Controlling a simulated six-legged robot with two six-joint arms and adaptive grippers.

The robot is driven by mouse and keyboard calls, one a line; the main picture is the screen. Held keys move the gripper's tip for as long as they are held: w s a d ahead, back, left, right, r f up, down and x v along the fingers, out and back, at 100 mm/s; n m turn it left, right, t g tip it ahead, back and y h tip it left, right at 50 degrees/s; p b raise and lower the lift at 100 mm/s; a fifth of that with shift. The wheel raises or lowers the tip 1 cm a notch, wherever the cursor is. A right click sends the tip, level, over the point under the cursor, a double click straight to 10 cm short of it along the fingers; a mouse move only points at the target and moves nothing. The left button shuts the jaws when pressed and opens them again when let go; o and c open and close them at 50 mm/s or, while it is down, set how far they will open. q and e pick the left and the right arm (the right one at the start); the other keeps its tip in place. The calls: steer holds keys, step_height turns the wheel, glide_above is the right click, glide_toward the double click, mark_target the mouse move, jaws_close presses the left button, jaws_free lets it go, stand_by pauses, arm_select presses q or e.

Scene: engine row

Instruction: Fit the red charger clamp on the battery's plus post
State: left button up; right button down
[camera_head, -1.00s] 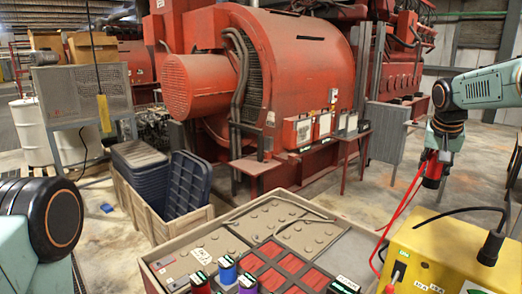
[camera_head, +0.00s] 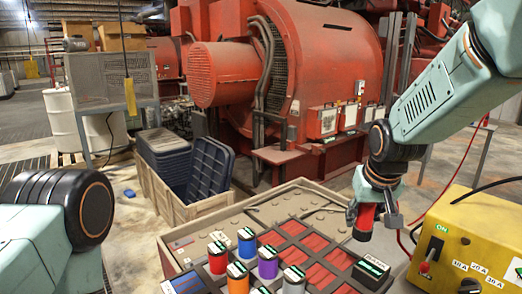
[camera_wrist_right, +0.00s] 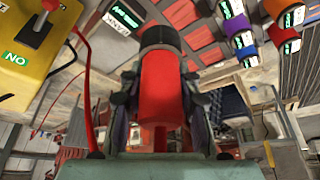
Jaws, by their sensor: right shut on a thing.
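My right gripper (camera_head: 368,205) is shut on the red charger clamp (camera_head: 364,221), a red cylinder with a black end. In the right wrist view the clamp (camera_wrist_right: 162,90) sits between my two fingers (camera_wrist_right: 160,125), its black end away from the palm. In the head view the clamp hangs just above the right part of a wood-edged battery box (camera_head: 166,262) with grey and red top panels. I cannot tell which part is the plus post. Only a link of my left arm shows; its gripper is out of view.
The yellow charger (camera_head: 466,240), with a switch and leads, stands at the right. Several coloured, labelled cylinders, such as a purple one (camera_head: 267,264), stand on the box top. A black labelled block (camera_head: 369,275) lies near the clamp. A crate of dark bins (camera_head: 176,208) stands behind left.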

steer(key=s+a+f+b, duration=0.4)
steer(key=s+f+b, duration=0.2)
steer(key=b, duration=0.3)
steer(key=shift+f, duration=0.5)
